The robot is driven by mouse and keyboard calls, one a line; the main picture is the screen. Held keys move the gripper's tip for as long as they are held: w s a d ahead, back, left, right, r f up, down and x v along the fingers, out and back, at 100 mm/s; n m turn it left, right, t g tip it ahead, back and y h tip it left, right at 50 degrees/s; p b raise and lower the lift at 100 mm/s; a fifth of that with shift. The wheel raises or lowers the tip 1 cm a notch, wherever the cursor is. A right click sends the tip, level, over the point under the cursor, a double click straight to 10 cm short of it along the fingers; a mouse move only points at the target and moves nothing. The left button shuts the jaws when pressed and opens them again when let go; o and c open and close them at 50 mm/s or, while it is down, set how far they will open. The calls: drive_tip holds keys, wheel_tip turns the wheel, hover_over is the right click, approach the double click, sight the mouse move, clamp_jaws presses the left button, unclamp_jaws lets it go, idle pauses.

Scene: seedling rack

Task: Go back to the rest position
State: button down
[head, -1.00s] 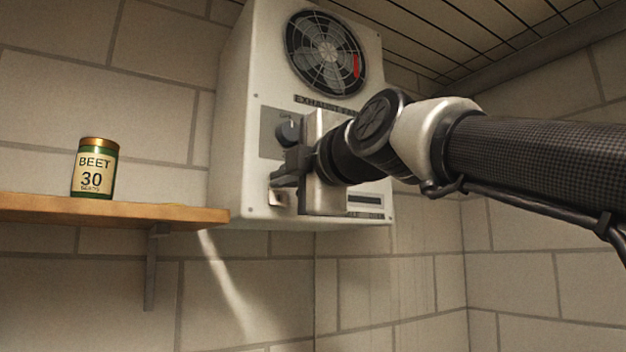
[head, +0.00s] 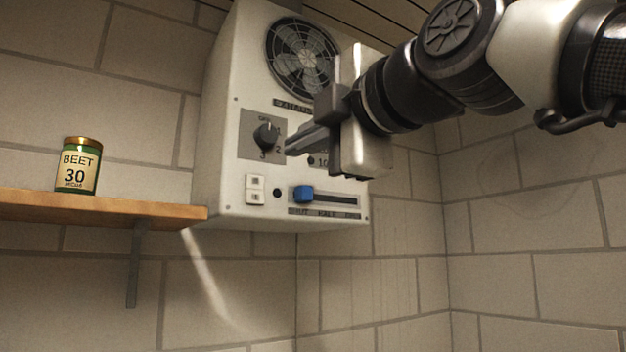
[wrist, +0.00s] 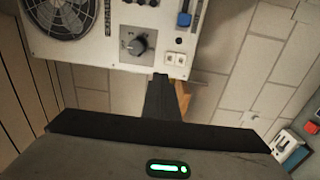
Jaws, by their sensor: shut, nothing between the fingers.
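My gripper (head: 290,149) is shut and empty in the head view, in front of the white exhaust fan box (head: 222,170) on the wall. Its fingertips are just right of the dark rotary knob (head: 266,137); I cannot tell how far apart they are in depth. In the wrist view the closed fingers (wrist: 162,80) point at the box's edge, below the knob (wrist: 138,44). A blue slider (head: 304,194) sits at the left end of its slot, and it also shows in the wrist view (wrist: 184,19). My gripper hides part of the panel.
The fan grille (head: 303,58) is above the knob. White rocker switches (head: 255,189) sit below it. A wooden shelf (head: 100,210) at left carries a BEET 30 can (head: 78,167). The wall at lower right is clear. Another white device (wrist: 288,146) shows at the wrist view's right.

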drive_tip(key=shift+s+d, duration=0.15)
drive_tip(key=shift+s, duration=0.05)
idle(0.3)
drive_tip(key=w+d+f+m+g+h+p, duration=0.1)
drive_tip(key=d+f+m+h, duration=0.2)
drive_tip(key=f, duration=0.5)
drive_tip(key=d+f+m+g+h+p, duration=0.1)
drive_tip(key=d+f+m+h+p, duration=0.15)
drive_tip(key=f+m, duration=0.4)
drive_tip(key=w+d+f+m+g+h, duration=0.1)
drive_tip(key=d+f+m, duration=0.25)
drive_tip(key=f, duration=0.55)
drive_tip(key=s+d+f+m+g+h+p, duration=0.1)
drive_tip(key=s+d+f+m+g, duration=0.1)
drive_tip(key=f, duration=0.6)
drive_tip(key=s+d+f+m+g+h+p, duration=0.1)
drive_tip(key=s+d+f+m+g+h, duration=0.1)
drive_tip(key=s+d+f+m, duration=0.3)
drive_tip(key=s+d+f+m+g+h+p, duration=0.1)
drive_tip(key=s+f+m, duration=0.4)
drive_tip(key=f, duration=0.6)
drive_tip(key=shift+d+f+g+h, duration=0.15)
drive_tip(key=shift+d+g+h, duration=0.35)
drive_tip(key=shift+d, duration=0.7)
